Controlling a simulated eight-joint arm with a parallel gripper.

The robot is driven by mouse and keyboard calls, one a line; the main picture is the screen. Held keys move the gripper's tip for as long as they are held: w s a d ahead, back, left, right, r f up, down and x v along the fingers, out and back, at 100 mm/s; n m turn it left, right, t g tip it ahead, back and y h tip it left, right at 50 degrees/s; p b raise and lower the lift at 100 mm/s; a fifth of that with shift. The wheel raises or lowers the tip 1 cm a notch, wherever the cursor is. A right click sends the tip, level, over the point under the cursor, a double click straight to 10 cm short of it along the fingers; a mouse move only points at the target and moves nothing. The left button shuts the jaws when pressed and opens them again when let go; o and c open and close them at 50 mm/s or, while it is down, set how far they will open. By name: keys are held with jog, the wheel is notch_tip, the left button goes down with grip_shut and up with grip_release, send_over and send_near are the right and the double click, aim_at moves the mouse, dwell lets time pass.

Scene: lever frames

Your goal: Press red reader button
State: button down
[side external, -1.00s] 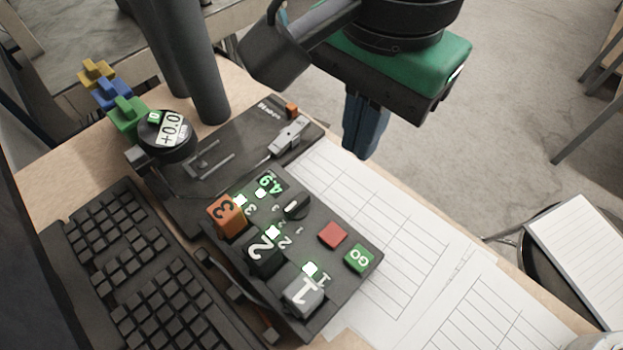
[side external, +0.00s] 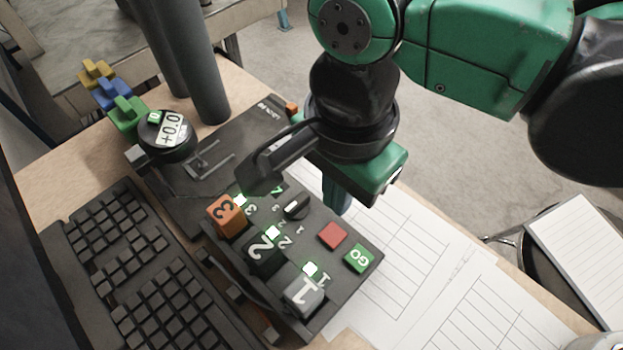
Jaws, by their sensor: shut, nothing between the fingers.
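The red button (side external: 333,235) sits on the right part of the black reader box (side external: 325,265), left of the green GO button (side external: 360,258). It is in full view. In the picture the fingertips are just above the red button, with a small gap. I cannot tell their exact height over the box.
Orange, black and grey numbered blocks, 3 (side external: 226,216), 2 (side external: 264,256) and 1 (side external: 303,296), stand along the box's left side. A keyboard (side external: 140,275) lies at left, a round dial (side external: 166,135) behind. Paper sheets (side external: 400,265) lie at right.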

aim_at(331, 233)
notch_tip(331, 233, down, 7)
jog(key=shift+r, duration=0.1)
dwell(0.4)
jog(key=shift+f, duration=0.9)
notch_tip(331, 233, up, 15)
jog(key=shift+f, duration=0.1)
dwell(0.5)
